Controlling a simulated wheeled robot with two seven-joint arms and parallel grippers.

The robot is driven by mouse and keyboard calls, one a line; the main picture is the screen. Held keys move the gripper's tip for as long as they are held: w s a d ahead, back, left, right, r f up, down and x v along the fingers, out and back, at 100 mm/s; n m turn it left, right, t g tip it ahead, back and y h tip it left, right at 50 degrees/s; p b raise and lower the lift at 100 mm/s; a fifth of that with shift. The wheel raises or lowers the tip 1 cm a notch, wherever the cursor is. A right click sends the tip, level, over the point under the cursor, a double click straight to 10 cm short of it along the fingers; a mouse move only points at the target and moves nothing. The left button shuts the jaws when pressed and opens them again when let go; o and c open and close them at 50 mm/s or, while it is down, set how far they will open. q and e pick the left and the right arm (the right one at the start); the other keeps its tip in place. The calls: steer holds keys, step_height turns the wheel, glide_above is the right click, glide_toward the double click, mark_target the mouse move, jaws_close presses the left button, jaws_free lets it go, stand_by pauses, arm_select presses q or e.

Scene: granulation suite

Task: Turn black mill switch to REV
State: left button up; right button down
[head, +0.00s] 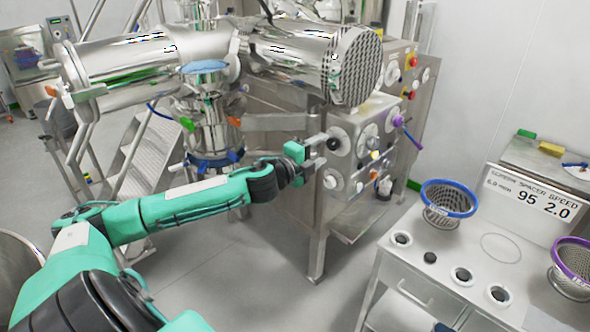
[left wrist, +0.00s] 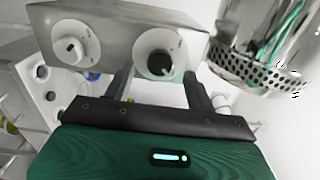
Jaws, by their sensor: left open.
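The black mill switch (head: 334,143) is a round black knob on a pale dial plate, on the near face of the steel control box (head: 350,165). In the left wrist view the black switch (left wrist: 158,63) lies ahead, between the two fingers in the picture. My left gripper (head: 319,154) is open right in front of the switch; its fingers (left wrist: 159,88) sit on either side with gaps to the knob. I cannot tell whether they reach around it. The dial markings are too small to read. My right gripper is not in view.
A white knob (head: 332,181) sits below the black switch. More knobs and buttons, including a purple handle (head: 398,121), cover the box's right face. A large steel cylinder (head: 310,62) with a perforated end hangs above. A cart (head: 445,265) with baskets stands right.

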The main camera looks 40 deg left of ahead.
arm_select(q)
steer(key=s+b, duration=0.3)
steer(key=s, duration=0.6)
steer(key=shift+s+a, duration=0.25)
steer(key=shift+a, duration=0.1)
stand_by(0.5)
stand_by(0.4)
